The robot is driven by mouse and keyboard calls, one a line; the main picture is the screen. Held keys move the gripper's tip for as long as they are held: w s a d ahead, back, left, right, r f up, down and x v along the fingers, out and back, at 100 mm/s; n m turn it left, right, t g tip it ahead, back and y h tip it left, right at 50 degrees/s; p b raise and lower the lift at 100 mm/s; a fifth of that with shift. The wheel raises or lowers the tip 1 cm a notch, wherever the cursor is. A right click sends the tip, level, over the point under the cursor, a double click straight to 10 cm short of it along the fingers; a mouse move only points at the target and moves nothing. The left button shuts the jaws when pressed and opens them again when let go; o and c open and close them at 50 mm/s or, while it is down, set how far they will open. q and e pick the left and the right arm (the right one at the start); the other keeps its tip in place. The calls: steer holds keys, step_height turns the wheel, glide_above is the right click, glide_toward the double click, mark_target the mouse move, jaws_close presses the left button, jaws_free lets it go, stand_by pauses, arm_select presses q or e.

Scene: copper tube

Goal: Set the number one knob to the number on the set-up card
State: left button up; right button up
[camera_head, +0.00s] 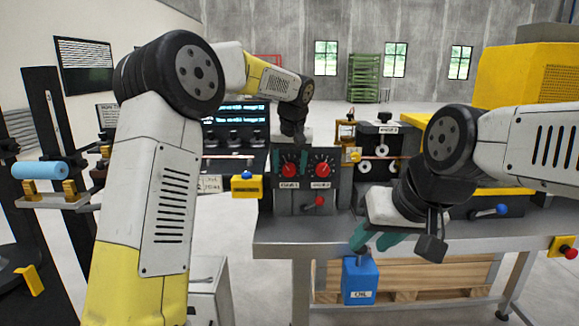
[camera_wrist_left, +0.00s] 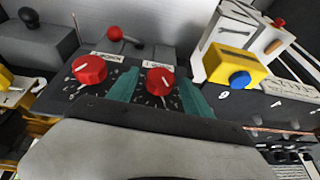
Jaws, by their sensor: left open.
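Two red knobs stand on a dark panel on the bench, the left knob (camera_head: 289,169) and the right knob (camera_head: 322,169). Labels sit below them, too small to read surely. My left gripper (camera_head: 293,140) reaches down over the panel. In the left wrist view its green fingers (camera_wrist_left: 158,92) are open, on either side of the knob (camera_wrist_left: 160,80) nearer the yellow box; I cannot tell whether they touch it. The other knob (camera_wrist_left: 88,69) is clear of them.
A yellow box with a blue button (camera_head: 247,186) is left of the panel. A red-knobbed lever (camera_head: 314,203) is below the knobs. A blue labelled box (camera_head: 360,280) hangs under my right gripper. A grey machine (camera_head: 380,145) stands behind right.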

arm_select(q)
jaws_close()
steer(key=shift+d+y, duration=0.1)
steer(key=shift+y, duration=0.2)
steer(key=shift+d+y, duration=0.25)
steer(key=shift+y, duration=0.65)
steer(key=shift+d+f+m+y, duration=0.1)
steer(key=shift+m+y, duration=0.15)
steer(key=shift+y, duration=0.35)
steer(key=shift+d+f+m+y, duration=0.1)
steer(key=shift+m+y, duration=0.15)
steer(key=shift+y, duration=0.35)
steer(key=y, duration=0.2)
steer(key=m+y, duration=0.1)
steer(key=y, duration=0.2)
steer(key=shift+d+f+t, duration=0.2)
steer(key=shift+t, duration=0.2)
jaws_free()
